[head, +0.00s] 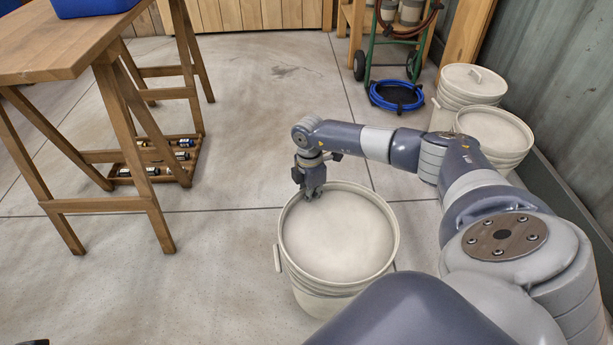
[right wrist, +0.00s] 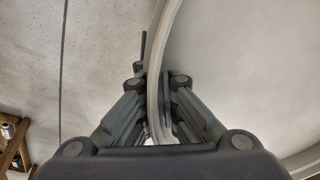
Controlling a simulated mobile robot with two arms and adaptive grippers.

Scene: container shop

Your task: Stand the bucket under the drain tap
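A cream bucket (head: 312,290) stands upright in the middle of the head view, open at the top, with a pale, empty-looking inside. My right gripper (head: 313,193) is at its far-left rim, pointing down. In the right wrist view the bucket's rim (right wrist: 168,40) runs between the two fingers of my right gripper (right wrist: 158,90), one finger outside the wall and one inside, both close against it. Whether the bucket's base touches the floor is hard to tell. No drain tap shows in either view.
A wooden trestle table (head: 75,45) with a blue container (head: 92,6) stands at the left, bottles on its low shelf (head: 155,160). A green hand truck (head: 372,45), a blue hose coil (head: 396,95), a lidded bucket (head: 470,82) and another pale bucket (head: 495,135) stand at the right. The mid-left floor is clear.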

